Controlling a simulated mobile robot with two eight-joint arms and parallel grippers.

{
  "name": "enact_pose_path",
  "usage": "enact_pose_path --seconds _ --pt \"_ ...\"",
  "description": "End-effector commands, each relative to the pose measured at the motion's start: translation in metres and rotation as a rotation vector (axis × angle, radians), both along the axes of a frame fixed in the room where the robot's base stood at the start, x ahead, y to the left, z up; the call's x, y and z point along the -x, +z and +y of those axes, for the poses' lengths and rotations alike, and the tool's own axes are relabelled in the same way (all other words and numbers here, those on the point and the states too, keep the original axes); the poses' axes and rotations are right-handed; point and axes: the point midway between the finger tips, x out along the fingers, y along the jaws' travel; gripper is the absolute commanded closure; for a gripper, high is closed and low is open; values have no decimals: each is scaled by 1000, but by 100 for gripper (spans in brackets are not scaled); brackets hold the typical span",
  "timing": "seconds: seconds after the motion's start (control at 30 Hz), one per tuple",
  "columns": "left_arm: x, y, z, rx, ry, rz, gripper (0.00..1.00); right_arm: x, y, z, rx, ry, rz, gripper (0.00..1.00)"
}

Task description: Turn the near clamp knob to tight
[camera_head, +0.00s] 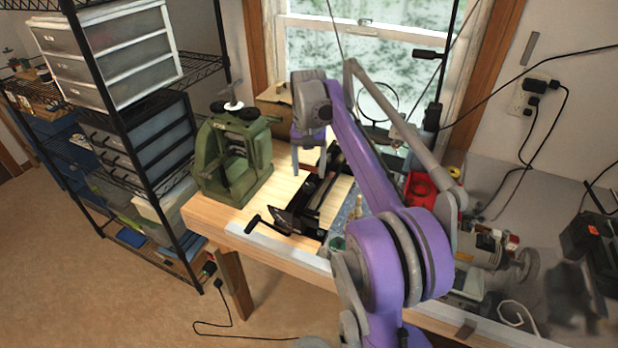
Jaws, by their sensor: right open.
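A green machine (233,165) stands on the left end of the wooden workbench. On its top are two dark round knobs, one at the left (217,107) and one at the right (249,114), with a pale grey handle (233,104) between them. I cannot tell which of these is the near clamp knob, or whether it is tight. My right gripper (309,158) is open and points down, to the right of the green machine and apart from it. My left gripper is out of view.
A cardboard box (274,104) stands behind. Black shelving (122,130) is at left. A red bin (420,190) and a motor tool (480,248) are at right.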

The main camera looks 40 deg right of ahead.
Motion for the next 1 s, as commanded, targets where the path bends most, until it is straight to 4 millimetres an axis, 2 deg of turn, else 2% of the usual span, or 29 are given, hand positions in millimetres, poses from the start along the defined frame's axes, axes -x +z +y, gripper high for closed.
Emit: enact_pose_path --seconds 0.03,0.1,0.33,1.0 --pt "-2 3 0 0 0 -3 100 0 14 0 0 0 -1 31" --pt "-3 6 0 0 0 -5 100 -1 28 0 0 0 -1 31" --pt "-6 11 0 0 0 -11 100 -1 58 0 0 0 0 31" --pt "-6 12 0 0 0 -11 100 0 62 1 1 2 -1 31"
